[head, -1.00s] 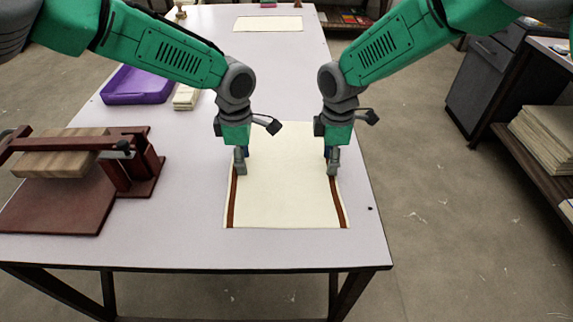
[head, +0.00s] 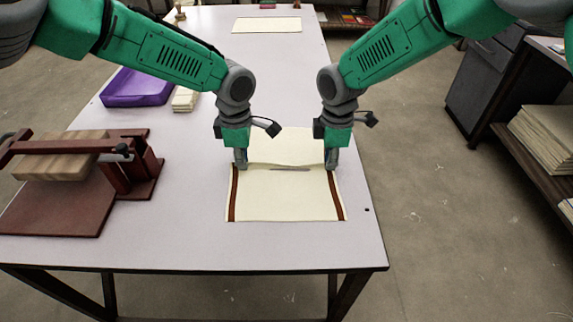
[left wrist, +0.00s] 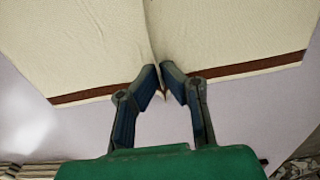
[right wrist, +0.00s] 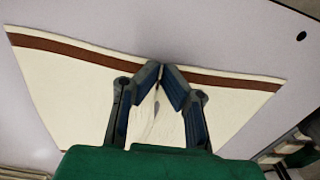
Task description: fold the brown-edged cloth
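The cream cloth (head: 285,200) lies on the table with a brown strip along its left and right edges. A raised ridge with a dark hollow runs across it between my grippers. My left gripper (head: 240,162) is shut on the left brown edge; the left wrist view shows the pinched cloth (left wrist: 80,50) rising between its fingertips (left wrist: 162,84). My right gripper (head: 332,161) is shut on the right brown edge; the right wrist view shows a pinch of cloth (right wrist: 75,80) between its fingertips (right wrist: 160,80). The cloth's far part lies partly behind the ridge.
The pale table (head: 200,245) is clear in front of and beside the cloth. A dark red press (head: 60,200) with a wooden block (head: 60,167) stands at left. Behind are a purple tray (head: 135,88), a small cream stack (head: 185,99) and another flat cream cloth (head: 267,25).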

